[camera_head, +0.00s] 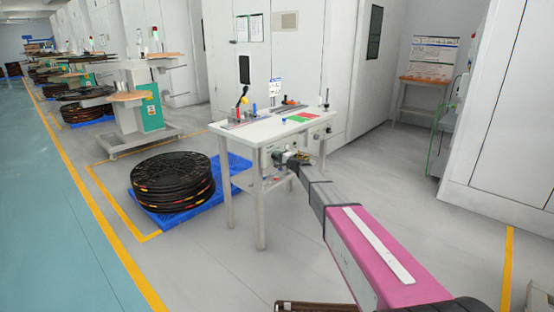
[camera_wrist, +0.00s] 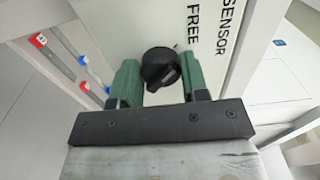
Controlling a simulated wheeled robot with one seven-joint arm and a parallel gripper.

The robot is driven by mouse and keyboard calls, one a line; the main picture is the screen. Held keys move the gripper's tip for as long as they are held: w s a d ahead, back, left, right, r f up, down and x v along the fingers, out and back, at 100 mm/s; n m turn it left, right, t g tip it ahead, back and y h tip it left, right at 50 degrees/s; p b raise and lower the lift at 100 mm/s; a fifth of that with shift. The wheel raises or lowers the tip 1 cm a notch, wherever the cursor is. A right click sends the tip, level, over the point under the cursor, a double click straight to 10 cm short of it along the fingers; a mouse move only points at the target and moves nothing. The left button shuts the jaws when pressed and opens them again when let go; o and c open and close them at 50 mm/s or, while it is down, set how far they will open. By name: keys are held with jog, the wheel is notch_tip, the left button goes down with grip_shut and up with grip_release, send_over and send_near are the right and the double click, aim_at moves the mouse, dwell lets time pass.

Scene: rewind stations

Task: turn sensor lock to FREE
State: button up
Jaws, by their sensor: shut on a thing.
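The sensor lock is a round black knob (camera_wrist: 160,68) on a white panel (camera_wrist: 262,62). The panel carries the printed words SENSOR and FREE, to the right of the knob in the wrist view. My gripper (camera_wrist: 157,82) has its green fingers on either side of the knob and is shut on it. A pale mark shows on the knob's face; which setting it points to I cannot tell. In the head view my gripper (camera_head: 280,158) reaches the front of the white table (camera_head: 262,133), just under the top, and hides the knob.
Small tools and a red and green sheet (camera_head: 301,118) lie on the table. A stack of black reels (camera_head: 172,182) sits on a blue pallet (camera_head: 228,186) to the left. White cabinets stand behind. Open grey floor lies in front of the table.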

dwell(0.5)
jog(key=o, duration=0.9)
jog(key=shift+s+d, duration=0.1)
jog(key=shift+d, duration=0.05)
jog(key=v, duration=1)
jog(key=shift+s+d, duration=0.2)
jog(key=shift+s, duration=0.05)
jog(key=s+d+f+n+g+h, duration=0.2)
jog(key=s+f+g, duration=0.1)
jog(key=s, duration=0.6)
jog(key=s+d+f+n+g+h, duration=0.2)
jog(key=s+d+f, duration=0.1)
jog(key=s, duration=0.6)
jog(key=s+d+f+n+g+h, duration=0.2)
jog(key=s+f+g, duration=0.1)
jog(key=s, duration=0.6)
jog(key=s+d+g+h, duration=0.1)
jog(key=s+d+h, duration=0.1)
jog(key=s+d, duration=0.2)
jog(key=s+d+f+n+g+h, duration=0.1)
jog(key=s+d+h, duration=0.2)
jog(key=s, duration=0.6)
jog(key=s+d+f+g+h, duration=0.1)
jog(key=s+d+h, duration=0.2)
jog(key=s+d, duration=0.3)
jog(key=shift+s+d+f+n, duration=0.2)
jog(key=shift+d+n, duration=0.1)
jog(key=shift+d, duration=0.15)
